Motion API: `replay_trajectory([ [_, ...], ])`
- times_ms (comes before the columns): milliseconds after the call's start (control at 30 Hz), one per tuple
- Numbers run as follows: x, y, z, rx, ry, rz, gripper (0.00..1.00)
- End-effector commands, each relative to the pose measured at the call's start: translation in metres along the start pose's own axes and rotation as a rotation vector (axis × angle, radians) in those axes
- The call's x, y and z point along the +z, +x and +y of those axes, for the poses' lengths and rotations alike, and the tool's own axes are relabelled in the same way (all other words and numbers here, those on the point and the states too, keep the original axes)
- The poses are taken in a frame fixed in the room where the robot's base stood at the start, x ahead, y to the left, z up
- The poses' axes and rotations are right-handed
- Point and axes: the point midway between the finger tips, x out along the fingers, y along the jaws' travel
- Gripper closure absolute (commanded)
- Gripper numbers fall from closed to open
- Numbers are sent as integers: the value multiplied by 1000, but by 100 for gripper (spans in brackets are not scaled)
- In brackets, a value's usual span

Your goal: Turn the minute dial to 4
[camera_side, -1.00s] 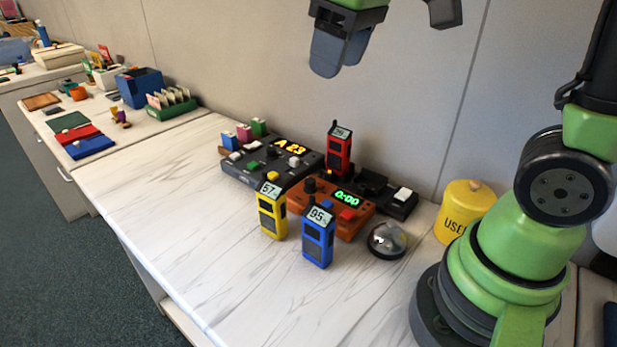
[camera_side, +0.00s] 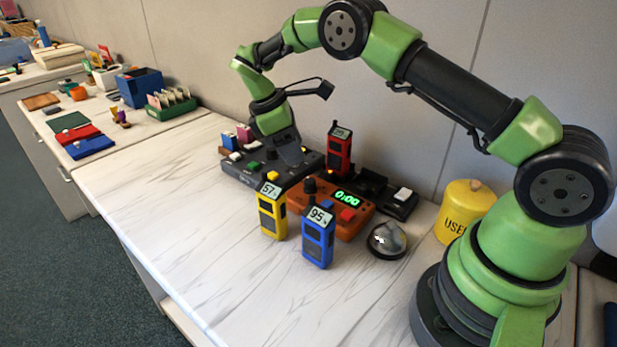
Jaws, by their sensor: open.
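An orange timer box (camera_side: 332,222) stands mid-counter with a green display (camera_side: 346,198) reading 0:00. A dark upright knob (camera_side: 310,187) is at its left end, and a red button (camera_side: 347,215) is on its front right. No dial marks or minute label are readable. Behind and to the left, a dark console (camera_side: 245,177) carries small buttons and knobs. My gripper (camera_side: 292,153) points down over this console, open, and hides its orange display. Whether it touches the console or one of its knobs cannot be told.
A yellow radio (camera_side: 271,212) and a blue radio (camera_side: 318,238) stand before the timer. A red radio (camera_side: 339,150) stands in a black charger (camera_side: 373,186) behind. A silver dome (camera_side: 387,239) and a yellow canister (camera_side: 462,208) are right. The front-left counter (camera_side: 170,235) is clear.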

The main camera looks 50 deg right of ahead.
Motion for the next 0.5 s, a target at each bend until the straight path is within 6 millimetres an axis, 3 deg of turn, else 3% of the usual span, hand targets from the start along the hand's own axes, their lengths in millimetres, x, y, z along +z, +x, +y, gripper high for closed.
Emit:
replay_trajectory([
  [300, 1, 59, -1, -6, 1, 1, 48],
  [500, 0, 80, -1, -3, 3, 4, 48],
])
